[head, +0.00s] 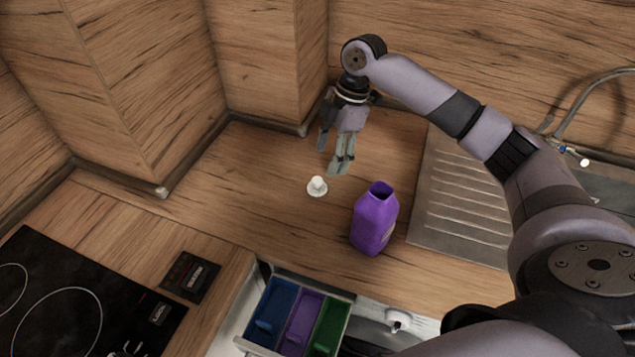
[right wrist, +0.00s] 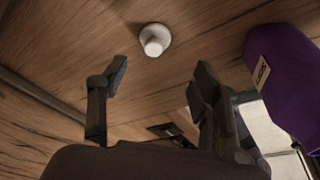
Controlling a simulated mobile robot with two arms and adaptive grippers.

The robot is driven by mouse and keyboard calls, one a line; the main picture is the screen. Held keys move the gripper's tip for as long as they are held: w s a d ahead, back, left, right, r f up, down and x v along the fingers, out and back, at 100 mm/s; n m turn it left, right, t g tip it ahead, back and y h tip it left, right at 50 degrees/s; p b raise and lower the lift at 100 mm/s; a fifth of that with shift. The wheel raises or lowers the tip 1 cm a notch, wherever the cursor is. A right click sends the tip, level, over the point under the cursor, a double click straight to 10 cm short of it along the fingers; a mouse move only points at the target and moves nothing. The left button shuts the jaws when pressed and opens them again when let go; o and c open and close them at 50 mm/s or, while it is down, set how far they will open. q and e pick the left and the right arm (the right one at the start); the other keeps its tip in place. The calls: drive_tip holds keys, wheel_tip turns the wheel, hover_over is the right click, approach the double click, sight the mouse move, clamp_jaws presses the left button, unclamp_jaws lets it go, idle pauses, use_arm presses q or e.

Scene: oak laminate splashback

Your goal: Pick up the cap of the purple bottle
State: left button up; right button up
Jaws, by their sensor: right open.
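The purple bottle (head: 375,218) stands open and upright on the wooden counter. Its white cap (head: 317,187) lies on the counter to the left of the bottle, apart from it. My right gripper (head: 336,160) is open and empty, above the counter just behind the cap. In the right wrist view the cap (right wrist: 155,40) shows beyond the gap between the open fingers (right wrist: 160,85), touching neither. The bottle (right wrist: 285,85) is at the right of that view, beside the right finger. My left gripper is not in view.
A metal sink drainboard (head: 463,205) lies to the right of the bottle, with a faucet (head: 570,150) behind. A black cooktop (head: 75,300) is at lower left. An open drawer with blue, purple and green bins (head: 300,318) is in front. Wooden walls close off the back.

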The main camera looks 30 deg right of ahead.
sight(317, 179)
drive_tip(key=x, duration=0.3)
drive_tip(key=shift+w, duration=0.3)
drive_tip(key=shift+p+x, duration=0.5)
drive_tip(key=shift+x, duration=0.3)
drive_tip(key=x, duration=0.2)
drive_tip(key=p+x, duration=0.1)
drive_tip(key=shift+w+a+f, duration=0.2)
drive_tip(key=shift+w+f, duration=0.05)
drive_tip(key=shift+f, duration=0.5)
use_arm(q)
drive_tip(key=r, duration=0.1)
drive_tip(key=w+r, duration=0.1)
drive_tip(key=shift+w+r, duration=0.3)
use_arm(e)
drive_tip(key=shift+c, duration=0.2)
drive_tip(key=c, duration=0.8)
drive_tip(key=shift+o, duration=0.2)
drive_tip(key=shift+r, duration=0.1)
